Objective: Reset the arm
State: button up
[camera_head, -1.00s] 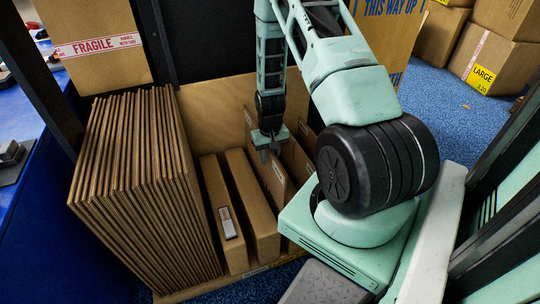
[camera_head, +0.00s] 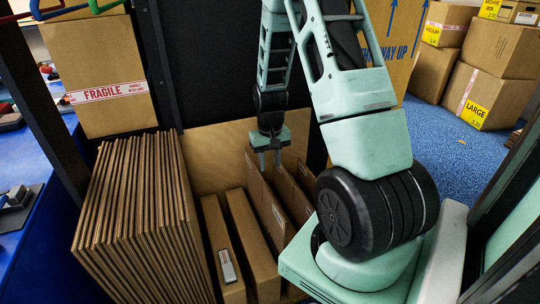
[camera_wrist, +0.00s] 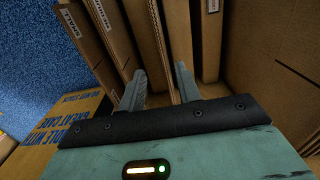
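My gripper (camera_head: 270,161) points down above the upright flat cartons in the wooden bin, near the bin's back panel. In the wrist view my gripper (camera_wrist: 160,88) shows two fingers spread apart, with nothing held between them. Behind the fingers stand brown carton edges (camera_wrist: 181,45), some with small white labels. In the head view my arm rises from its base at the lower right, bends, and hangs down over the bin.
A thick stack of flat cartons (camera_head: 139,215) fills the bin's left side. A FRAGILE carton (camera_head: 97,75) stands behind it. A box marked THIS WAY UP (camera_head: 402,35) is behind my arm.

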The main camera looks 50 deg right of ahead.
jog(key=shift+r, duration=0.55)
jog(key=shift+a, duration=0.1)
jog(key=w+a+r+n+y, duration=0.1)
jog(key=a+r+n, duration=0.25)
jog(key=a, duration=0.75)
jog(key=w+a+r+n, duration=0.15)
jog(key=a+r, duration=0.25)
jog(key=a, duration=0.6)
jog(key=s+a+r+n, duration=0.4)
jog(key=s+a, duration=0.5)
jog(key=s+a+r+n, duration=0.3)
jog(key=s+a+n, duration=0.2)
jog(key=s+a, duration=0.45)
notch_tip(320, 180, up, 18)
jog(key=p, duration=1.7)
jog(key=shift+s+a+p, duration=0.15)
jog(key=shift+a+p, duration=0.1)
jog(key=shift+p, duration=0.15)
